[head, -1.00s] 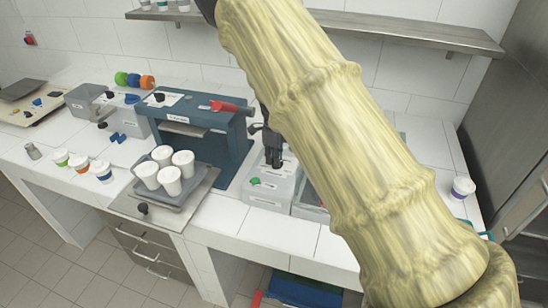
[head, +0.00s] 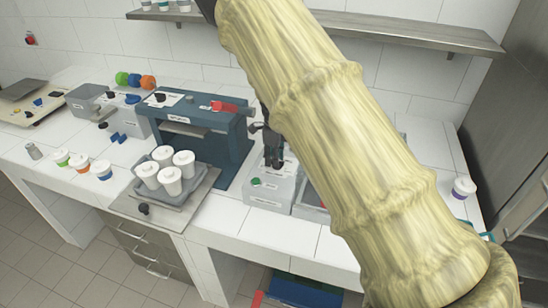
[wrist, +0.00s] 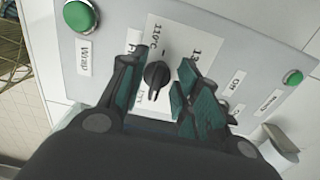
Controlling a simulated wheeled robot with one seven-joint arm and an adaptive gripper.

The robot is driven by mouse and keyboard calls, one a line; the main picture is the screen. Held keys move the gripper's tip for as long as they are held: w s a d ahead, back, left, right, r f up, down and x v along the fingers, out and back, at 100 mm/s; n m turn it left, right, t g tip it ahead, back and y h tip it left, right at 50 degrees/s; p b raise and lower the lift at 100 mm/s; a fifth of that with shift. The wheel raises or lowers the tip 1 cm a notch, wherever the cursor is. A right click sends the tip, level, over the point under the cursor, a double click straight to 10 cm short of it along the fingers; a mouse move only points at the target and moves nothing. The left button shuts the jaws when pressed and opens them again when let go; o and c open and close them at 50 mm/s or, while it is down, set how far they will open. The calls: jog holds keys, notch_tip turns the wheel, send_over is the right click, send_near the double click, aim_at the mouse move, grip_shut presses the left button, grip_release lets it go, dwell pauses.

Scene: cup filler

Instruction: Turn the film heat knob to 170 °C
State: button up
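The film heat knob (wrist: 156,75) is a small black knob with a pointer, on the pale panel (wrist: 110,55) of a control box. A scale label with 110 °C shows beside it; the other printed values are partly hidden by my fingers. My gripper (wrist: 158,72) is open, with one dark green finger pad on each side of the knob. A gap shows between the knob and the pads. In the head view my gripper (head: 273,152) points down at the grey control box (head: 268,195), and the knob cannot be made out there.
The blue machine (head: 200,125) with a red handle (head: 223,106) stands close left of my gripper. A grey tray (head: 170,196) of white cups is in front of it.

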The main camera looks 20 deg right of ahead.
notch_tip(320, 180, up, 12)
dwell(0.5)
jog(key=shift+f, duration=0.15)
